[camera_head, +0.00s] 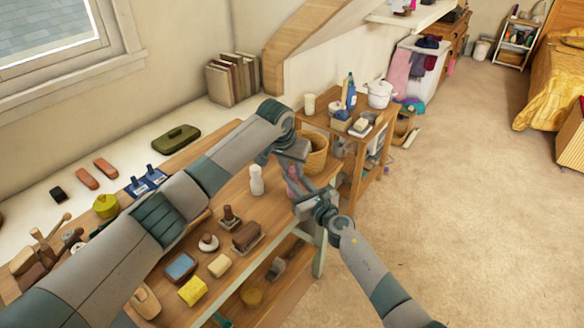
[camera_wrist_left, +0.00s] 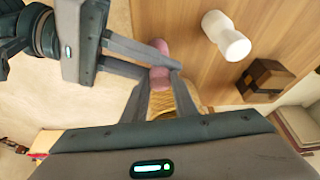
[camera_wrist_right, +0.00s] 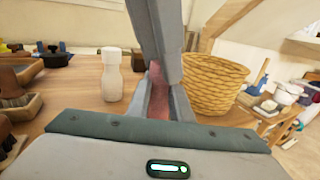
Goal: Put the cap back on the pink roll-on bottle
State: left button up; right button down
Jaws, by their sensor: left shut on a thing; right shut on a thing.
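The pink roll-on bottle (camera_head: 293,186) is held up at the right end of the table, between my two grippers. My right gripper (camera_wrist_right: 158,98) is shut on the bottle, which shows pink between its fingers. My left gripper (camera_wrist_left: 163,76) comes in from above, crossing the right fingers, and is shut on a pink piece at the top, which looks like the cap. In the left wrist view the bottle's pink end (camera_wrist_left: 161,47) shows past the right fingers. The fingers hide the join, so I cannot tell whether cap and bottle touch.
A white bottle (camera_head: 256,180) stands on the table close left of the grippers. A wicker basket (camera_wrist_right: 213,83) is close behind. Brushes, a yellow cloth (camera_head: 192,291) and tins lie on the table. A side table (camera_head: 345,135) stands beyond.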

pick_arm(q)
jog(key=shift+s+a+f, duration=0.1)
jog(key=shift+a+f, duration=0.15)
jog(key=shift+f, duration=0.4)
jog(key=o, duration=0.7)
dwell(0.3)
jog(key=shift+v, duration=1.85)
jog(key=shift+d+r, duration=0.15)
jog(key=shift+r, duration=0.25)
jog(key=c, duration=0.5)
jog(key=shift+r, duration=0.1)
